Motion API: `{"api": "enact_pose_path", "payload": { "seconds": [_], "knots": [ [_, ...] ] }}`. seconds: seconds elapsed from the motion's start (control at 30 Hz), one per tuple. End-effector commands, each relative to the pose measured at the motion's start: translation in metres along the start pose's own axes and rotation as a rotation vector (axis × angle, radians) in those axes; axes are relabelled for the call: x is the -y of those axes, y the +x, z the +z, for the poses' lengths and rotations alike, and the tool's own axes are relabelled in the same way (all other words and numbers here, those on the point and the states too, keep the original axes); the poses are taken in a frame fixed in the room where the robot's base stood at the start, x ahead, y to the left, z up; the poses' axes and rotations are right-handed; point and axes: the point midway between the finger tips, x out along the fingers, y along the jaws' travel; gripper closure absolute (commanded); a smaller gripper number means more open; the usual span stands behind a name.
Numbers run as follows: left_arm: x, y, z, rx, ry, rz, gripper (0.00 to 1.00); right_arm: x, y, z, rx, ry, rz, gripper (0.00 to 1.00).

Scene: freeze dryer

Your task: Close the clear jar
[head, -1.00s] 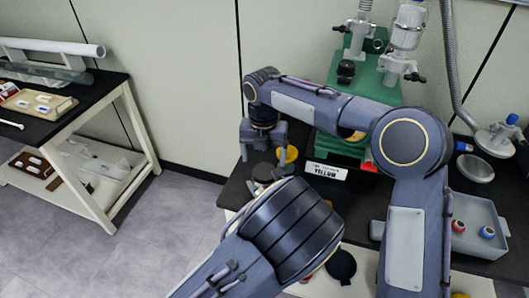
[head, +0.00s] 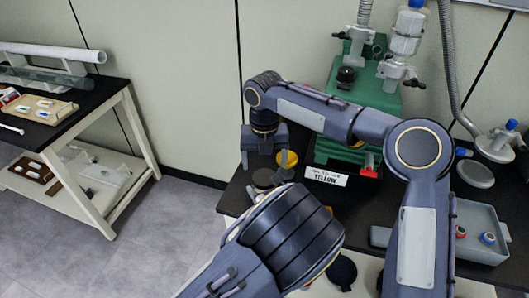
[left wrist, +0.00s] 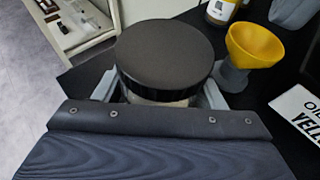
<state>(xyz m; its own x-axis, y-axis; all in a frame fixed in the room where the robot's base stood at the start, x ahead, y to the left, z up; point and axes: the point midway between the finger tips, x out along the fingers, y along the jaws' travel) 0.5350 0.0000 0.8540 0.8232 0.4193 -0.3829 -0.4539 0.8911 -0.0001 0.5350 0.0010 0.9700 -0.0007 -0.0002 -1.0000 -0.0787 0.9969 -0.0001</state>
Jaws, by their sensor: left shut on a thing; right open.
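The jar (left wrist: 160,95) is in the left wrist view, with a wide flat black lid (left wrist: 165,52) on its top. Only a narrow pale strip of its side shows below the lid. My left gripper (left wrist: 158,92) is shut on the jar, a finger on each side below the lid. In the head view the dark lid (head: 263,179) shows just past my left forearm, which hides my left gripper and most of the jar. My right gripper (head: 264,160) is open, fingers down, near and above the lid; I cannot tell the exact gap.
A yellow funnel-like cup (left wrist: 256,44) stands close to the right of the jar. A white YELLOW label (head: 326,176) lies beside the green machine (head: 355,95). A grey tray (head: 483,240) with small capped vials is at the right. A side table stands left across open floor.

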Motion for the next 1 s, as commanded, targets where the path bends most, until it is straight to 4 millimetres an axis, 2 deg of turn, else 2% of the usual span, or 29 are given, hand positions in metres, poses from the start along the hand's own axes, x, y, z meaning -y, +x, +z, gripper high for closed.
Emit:
{"api": "enact_pose_path", "payload": {
  "seconds": [0.1, 0.3, 0.47, 0.73, 1.0],
  "knots": [
    [0.000, 0.000, 0.000, 0.001, 0.000, 0.000, 1.00, 0.000, 0.021, 0.000, -0.004, -0.002, -0.002, 0.19],
    [0.000, 0.000, 0.000, 0.001, 0.000, 0.000, 1.00, 0.000, 0.046, 0.000, -0.002, 0.000, -0.001, 0.19],
    [0.000, 0.000, 0.000, 0.001, 0.000, 0.000, 1.00, 0.000, 0.053, 0.000, 0.000, 0.000, 0.000, 0.19],
    [0.000, 0.000, 0.000, 0.001, 0.000, 0.000, 1.00, 0.000, 0.054, 0.000, 0.000, 0.000, 0.000, 0.19],
    [0.000, 0.000, 0.000, 0.001, 0.000, 0.000, 1.00, 0.000, 0.054, 0.000, 0.000, 0.000, 0.000, 0.54]
  ]
}}
